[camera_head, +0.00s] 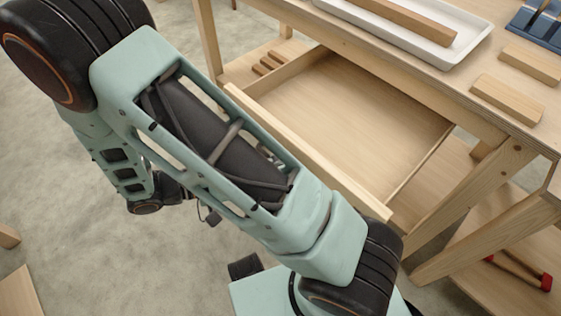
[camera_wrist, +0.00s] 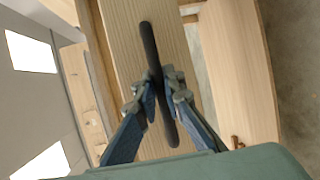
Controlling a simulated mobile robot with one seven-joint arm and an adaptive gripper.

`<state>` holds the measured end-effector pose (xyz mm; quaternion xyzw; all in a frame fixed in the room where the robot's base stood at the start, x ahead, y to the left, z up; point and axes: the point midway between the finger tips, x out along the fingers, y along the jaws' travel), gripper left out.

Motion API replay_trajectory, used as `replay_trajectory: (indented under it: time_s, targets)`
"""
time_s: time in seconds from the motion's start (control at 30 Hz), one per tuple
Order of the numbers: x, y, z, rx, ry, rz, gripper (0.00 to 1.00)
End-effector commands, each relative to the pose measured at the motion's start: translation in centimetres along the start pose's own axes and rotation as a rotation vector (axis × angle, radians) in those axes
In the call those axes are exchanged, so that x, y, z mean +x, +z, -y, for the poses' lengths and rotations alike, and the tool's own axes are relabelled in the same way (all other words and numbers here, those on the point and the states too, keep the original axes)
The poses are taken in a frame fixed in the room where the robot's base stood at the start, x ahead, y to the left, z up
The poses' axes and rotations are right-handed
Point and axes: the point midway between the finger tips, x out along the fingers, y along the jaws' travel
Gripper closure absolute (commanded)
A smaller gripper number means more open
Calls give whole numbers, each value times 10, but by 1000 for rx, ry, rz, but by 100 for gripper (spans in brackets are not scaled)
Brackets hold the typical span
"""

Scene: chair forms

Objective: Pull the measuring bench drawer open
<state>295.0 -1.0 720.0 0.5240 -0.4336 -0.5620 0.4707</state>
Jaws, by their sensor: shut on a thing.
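The measuring bench (camera_head: 390,60) is pale wood and stands at the upper right of the head view. Its drawer (camera_head: 350,110) is pulled out from under the top, with its bare, empty-looking inside showing. In the wrist view, the wooden drawer front (camera_wrist: 122,25) carries a long black bar handle (camera_wrist: 149,42). My gripper (camera_wrist: 157,82) is shut on this handle, one finger on each side near its middle. In the head view my arm hides the gripper, the handle and most of the drawer's front face.
On the bench top are a white tray (camera_head: 480,28) with a wooden bar, loose wooden blocks (camera_head: 508,98) and a blue holder (camera_head: 540,20). A red-handled tool (camera_head: 528,273) lies on a low shelf at the right. Bare floor (camera_head: 130,265) lies at the lower left.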

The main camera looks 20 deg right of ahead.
Motion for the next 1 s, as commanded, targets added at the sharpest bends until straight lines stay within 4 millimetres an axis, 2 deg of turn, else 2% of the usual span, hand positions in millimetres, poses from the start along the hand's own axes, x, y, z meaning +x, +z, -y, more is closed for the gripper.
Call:
replay_trajectory:
  time_s: [0.13,0.17,0.23,0.57,0.67,0.77,1.0]
  targets:
    - [0,-1,-1,2,1,-3,100]
    - [0,-2,-1,2,1,-3,90]
    - [0,-2,-1,2,1,-3,83]
    - [-3,-1,0,1,0,-2,83]
    - [-13,-2,0,2,-1,-4,83]
    - [-31,-2,0,1,-2,-6,83]
    - [-83,-2,0,3,-1,-5,83]
